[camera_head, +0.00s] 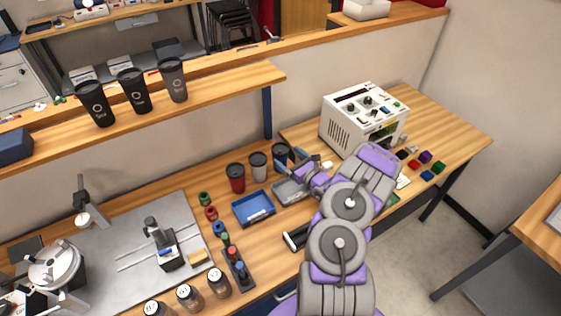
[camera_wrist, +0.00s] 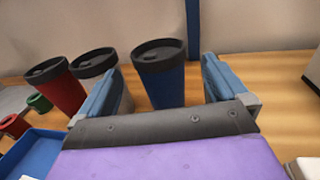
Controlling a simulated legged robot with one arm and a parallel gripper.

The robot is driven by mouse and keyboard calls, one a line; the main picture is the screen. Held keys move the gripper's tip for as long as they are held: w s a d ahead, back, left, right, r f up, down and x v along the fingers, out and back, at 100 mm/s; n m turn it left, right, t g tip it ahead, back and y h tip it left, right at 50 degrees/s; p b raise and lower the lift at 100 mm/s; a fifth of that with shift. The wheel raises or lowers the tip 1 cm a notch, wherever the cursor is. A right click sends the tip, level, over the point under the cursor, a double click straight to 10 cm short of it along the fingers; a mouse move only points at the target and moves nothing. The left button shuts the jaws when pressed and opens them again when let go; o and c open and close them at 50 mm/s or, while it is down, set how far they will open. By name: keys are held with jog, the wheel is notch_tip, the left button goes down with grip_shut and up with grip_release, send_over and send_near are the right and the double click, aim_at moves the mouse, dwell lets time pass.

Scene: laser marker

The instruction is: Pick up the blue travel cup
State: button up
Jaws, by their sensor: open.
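The blue travel cup (camera_wrist: 164,82) stands upright with a black lid in the wrist view. It lies ahead of my gripper (camera_wrist: 160,85), between the two spread fingers and nearer the left one. I cannot tell whether the fingertips reach beside it. My gripper is open and empty. In the head view the blue cup (camera_head: 280,156) stands on the workbench at the right end of a row of three cups, partly hidden by my gripper (camera_head: 297,165).
A grey cup (camera_head: 258,166) and a red cup (camera_head: 236,179) stand just left of the blue cup. The left finger overlaps the grey cup in the wrist view. A blue tray (camera_head: 254,208) and a grey tray (camera_head: 289,191) lie in front. A white machine (camera_head: 362,115) stands right.

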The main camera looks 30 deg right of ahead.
aim_at(280, 150)
jog(key=shift+w+a+b, duration=0.15)
jog(key=shift+w+b, duration=0.2)
jog(key=shift+w, duration=1)
jog(key=shift+w+a+b, duration=0.15)
jog(key=shift+w+b, duration=0.2)
jog(key=shift+w, duration=1)
jog(key=c, duration=0.7)
jog(key=shift+o, duration=0.2)
